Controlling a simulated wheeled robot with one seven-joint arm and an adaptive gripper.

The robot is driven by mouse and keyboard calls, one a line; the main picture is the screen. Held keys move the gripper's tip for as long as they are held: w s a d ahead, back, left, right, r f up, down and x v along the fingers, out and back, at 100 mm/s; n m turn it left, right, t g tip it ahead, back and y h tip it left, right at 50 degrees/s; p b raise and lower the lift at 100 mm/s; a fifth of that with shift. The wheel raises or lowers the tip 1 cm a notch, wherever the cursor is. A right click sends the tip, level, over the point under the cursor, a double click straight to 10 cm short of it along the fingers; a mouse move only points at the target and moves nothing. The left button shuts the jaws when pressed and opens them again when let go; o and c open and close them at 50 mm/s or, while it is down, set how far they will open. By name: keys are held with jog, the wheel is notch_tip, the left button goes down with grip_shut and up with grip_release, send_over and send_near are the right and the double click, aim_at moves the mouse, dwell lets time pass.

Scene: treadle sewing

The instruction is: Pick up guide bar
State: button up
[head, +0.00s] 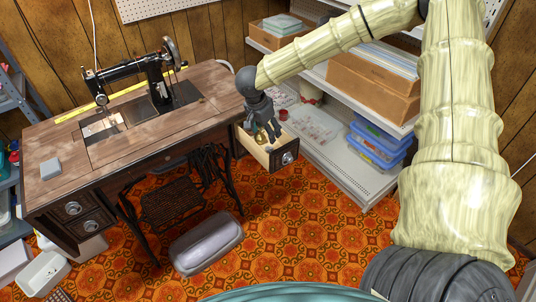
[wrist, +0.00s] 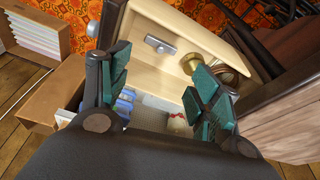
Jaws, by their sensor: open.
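A small grey metal piece (wrist: 160,44), which looks like the guide bar, lies in the open cream-lined drawer (wrist: 150,15) in the wrist view. A round brass piece (wrist: 191,63) and a brass coil-like thing (wrist: 228,75) lie to its right. My gripper (wrist: 155,78) is open and empty, its green-padded fingers spread on either side of the drawer's interior. In the head view my gripper (head: 263,130) reaches down over the pulled-out drawer (head: 283,157) at the table's right end. My fingers hide part of the drawer there, and I cannot make out the grey piece.
The wooden sewing table (head: 60,140) carries a black sewing machine (head: 125,75), a yellow ruler (head: 90,108) and a grey box (head: 50,168). White shelves (head: 330,165) with cardboard boxes (head: 370,90) and blue bins (head: 375,150) stand close right of the drawer. The patterned floor in front is mostly clear.

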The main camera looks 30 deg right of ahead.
aim_at(271, 148)
jog(key=shift+b+x, duration=0.55)
jog(key=shift+x, duration=5.2)
jog(key=c, duration=0.6)
